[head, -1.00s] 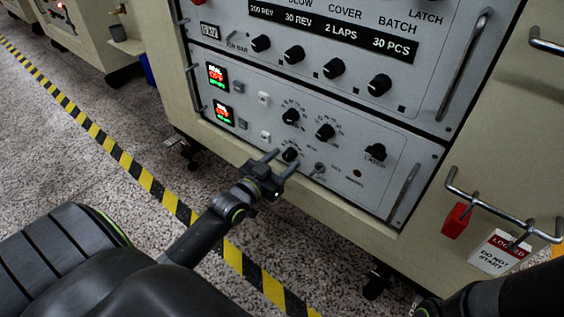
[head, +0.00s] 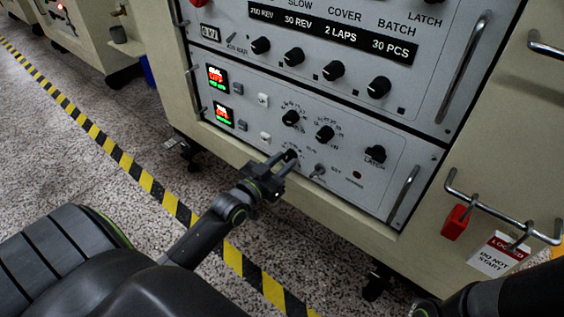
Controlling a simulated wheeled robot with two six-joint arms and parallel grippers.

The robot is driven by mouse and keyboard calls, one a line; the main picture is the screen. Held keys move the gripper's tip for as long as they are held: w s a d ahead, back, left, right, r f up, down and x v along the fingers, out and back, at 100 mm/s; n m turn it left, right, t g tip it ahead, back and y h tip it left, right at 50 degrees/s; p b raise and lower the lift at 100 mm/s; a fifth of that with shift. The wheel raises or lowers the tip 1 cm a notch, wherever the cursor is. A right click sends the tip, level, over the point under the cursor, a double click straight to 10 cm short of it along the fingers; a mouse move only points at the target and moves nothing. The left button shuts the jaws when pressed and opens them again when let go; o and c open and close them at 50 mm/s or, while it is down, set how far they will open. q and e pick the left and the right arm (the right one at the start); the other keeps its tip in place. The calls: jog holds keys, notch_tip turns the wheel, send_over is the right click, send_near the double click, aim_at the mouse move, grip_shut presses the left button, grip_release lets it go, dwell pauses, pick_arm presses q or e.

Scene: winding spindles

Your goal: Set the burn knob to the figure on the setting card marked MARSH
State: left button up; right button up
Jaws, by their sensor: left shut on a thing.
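My left gripper (head: 284,161) reaches the lower panel (head: 335,180) from the front left. Its fingers are shut on a small black knob (head: 291,154) at the bottom of that panel and partly cover it. The knob's label and scale are too small or hidden to read, so I cannot tell if it is the burn knob. Two larger black knobs, a left one (head: 291,118) and a right one (head: 325,133), sit above it with printed scales. A knob marked LATCH (head: 375,153) is at the right. No card marked MARSH is readable. My right gripper is out of view.
The upper panel has a row of black knobs under a label strip (head: 330,32). Two lit displays (head: 217,77) are at the left. A toggle switch (head: 318,170) stands close right of my gripper. A red tag (head: 455,222) and a lockout card (head: 496,254) hang from a rail.

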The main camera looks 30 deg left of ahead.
pick_arm(q)
jog(key=shift+n+p, duration=0.55)
jog(key=shift+n, duration=1.85)
jog(key=o, duration=1)
jog(key=shift+c, duration=0.2)
jog(key=shift+s, duration=0.1)
jog(key=s+a+b, duration=0.1)
jog(key=s+b, duration=0.1)
jog(key=s, duration=1.5)
jog(key=shift+s+a, duration=0.15)
jog(key=shift+a, duration=0.05)
